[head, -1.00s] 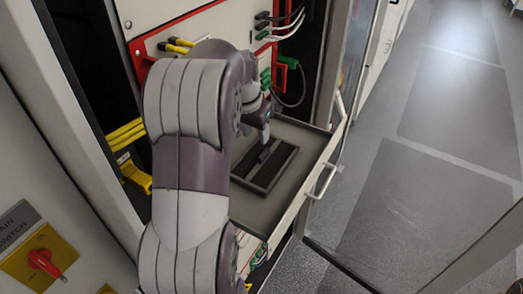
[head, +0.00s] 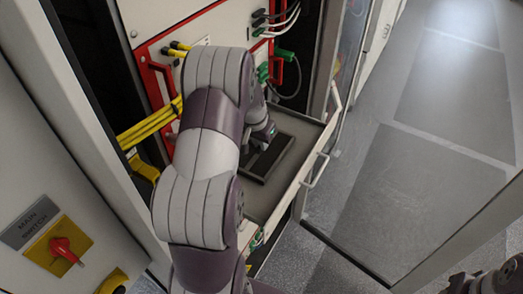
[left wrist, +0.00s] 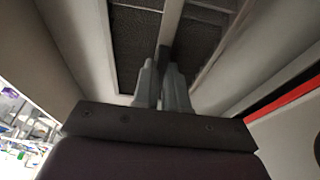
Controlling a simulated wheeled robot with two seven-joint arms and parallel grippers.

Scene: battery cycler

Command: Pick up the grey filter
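The grey filter (head: 285,158) is a flat dark frame with darker mesh panels, lying in the open drawer of the cabinet. In the left wrist view its mesh (left wrist: 135,40) shows on both sides of a raised middle bar. My left gripper (head: 266,141) reaches down over the filter, and my own arm hides part of it. In the left wrist view the fingers (left wrist: 161,68) are close together, one on each side of the dark end of the bar, and look closed on it. Part of my right arm's end (head: 490,281) shows at the bottom right corner; its fingers are not clear.
The drawer (head: 300,178) has raised walls and a front handle (head: 316,170). A red-framed panel with yellow, green and white cables is behind it. A glass door stands open at right. A red main switch (head: 64,250) is at lower left. The floor at right is clear.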

